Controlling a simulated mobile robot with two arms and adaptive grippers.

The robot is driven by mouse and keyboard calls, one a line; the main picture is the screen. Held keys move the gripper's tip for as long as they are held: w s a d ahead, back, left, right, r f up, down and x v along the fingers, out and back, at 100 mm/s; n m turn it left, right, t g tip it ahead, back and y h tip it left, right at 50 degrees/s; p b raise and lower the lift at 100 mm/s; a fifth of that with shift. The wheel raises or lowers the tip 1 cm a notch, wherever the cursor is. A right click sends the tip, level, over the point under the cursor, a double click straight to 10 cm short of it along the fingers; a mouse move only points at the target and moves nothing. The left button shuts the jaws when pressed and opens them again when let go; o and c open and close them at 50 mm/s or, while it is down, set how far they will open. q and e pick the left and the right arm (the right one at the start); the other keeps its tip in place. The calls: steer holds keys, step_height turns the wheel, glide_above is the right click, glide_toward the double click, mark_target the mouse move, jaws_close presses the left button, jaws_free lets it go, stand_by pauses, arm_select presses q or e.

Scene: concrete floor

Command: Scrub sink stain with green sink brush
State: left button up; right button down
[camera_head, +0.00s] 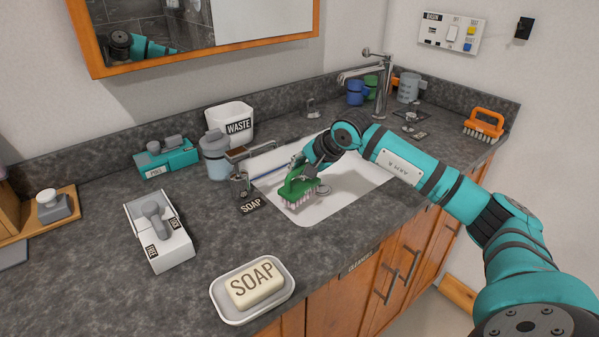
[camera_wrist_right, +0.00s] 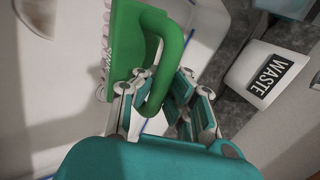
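The green sink brush (camera_head: 297,186) is in the white sink (camera_head: 345,205), bristles down, at the sink's left part. My right gripper (camera_head: 303,163) is above it, shut on its looped handle. In the right wrist view the brush (camera_wrist_right: 126,40) shows its green handle between the fingers of my right gripper (camera_wrist_right: 160,90). A greyish patch (camera_wrist_right: 38,14) lies on the white surface at the top left of that view; I cannot tell whether it is the stain or the drain. I cannot tell whether the bristles touch the basin. My left gripper is not in view.
An orange brush (camera_head: 484,125) is at the far right. A soap dispenser (camera_head: 214,155) and waste bin (camera_head: 231,122) stand left of the sink. A soap dish (camera_head: 226,311) is at the counter's front.

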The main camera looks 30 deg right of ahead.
steer(key=shift+r+p, duration=0.95)
steer(key=shift+r, duration=0.6)
